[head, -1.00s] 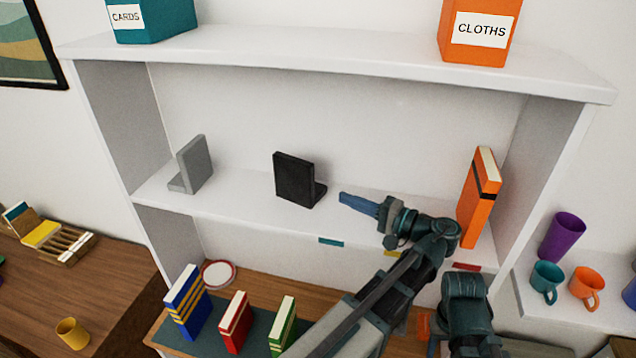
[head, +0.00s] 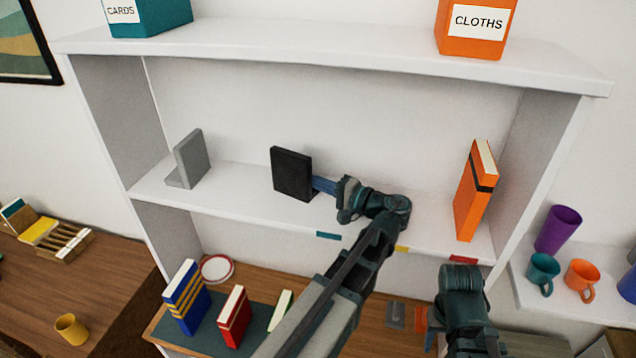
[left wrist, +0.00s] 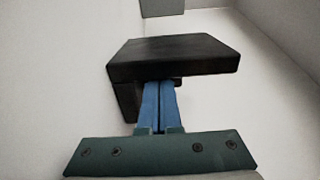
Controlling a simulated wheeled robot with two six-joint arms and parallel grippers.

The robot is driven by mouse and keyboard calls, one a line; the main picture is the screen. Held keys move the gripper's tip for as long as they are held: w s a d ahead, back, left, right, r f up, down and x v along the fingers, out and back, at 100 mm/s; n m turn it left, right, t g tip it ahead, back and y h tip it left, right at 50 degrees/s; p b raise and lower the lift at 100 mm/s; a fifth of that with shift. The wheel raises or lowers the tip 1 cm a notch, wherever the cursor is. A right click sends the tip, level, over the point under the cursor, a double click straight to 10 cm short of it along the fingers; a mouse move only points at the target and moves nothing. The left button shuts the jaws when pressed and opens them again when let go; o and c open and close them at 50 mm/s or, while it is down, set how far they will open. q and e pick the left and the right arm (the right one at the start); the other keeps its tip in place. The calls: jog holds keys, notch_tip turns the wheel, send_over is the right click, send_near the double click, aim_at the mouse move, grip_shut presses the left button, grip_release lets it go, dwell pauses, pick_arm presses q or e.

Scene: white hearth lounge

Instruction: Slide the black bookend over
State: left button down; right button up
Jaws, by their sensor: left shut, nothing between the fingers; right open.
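The black bookend (head: 291,173) stands upright near the middle of the middle shelf (head: 240,200). In the left wrist view the black bookend (left wrist: 175,60) fills the centre, just beyond the fingertips. My left gripper (head: 322,186) is shut and empty, its blue fingers against or very near the right side of the bookend; the tips are partly hidden, so contact is unclear. The fingers also show in the left wrist view (left wrist: 158,105). Teal (head: 328,235), yellow (head: 402,249) and red (head: 463,259) marks lie along the shelf's front edge. My right gripper (head: 407,316) is open, low at right.
A grey bookend (head: 190,158) stands left on the same shelf, with clear shelf between the two. An orange book (head: 474,190) stands at the right end. Blue (head: 186,297) and red (head: 234,317) books stand below. Boxes sit on the top shelf; mugs (head: 581,279) are far right.

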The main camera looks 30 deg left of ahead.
aim_at(309, 188)
pick_arm(q)
jog(key=s+d, duration=0.2)
jog(key=s, duration=0.1)
dwell(0.4)
jog(key=shift+w, duration=0.1)
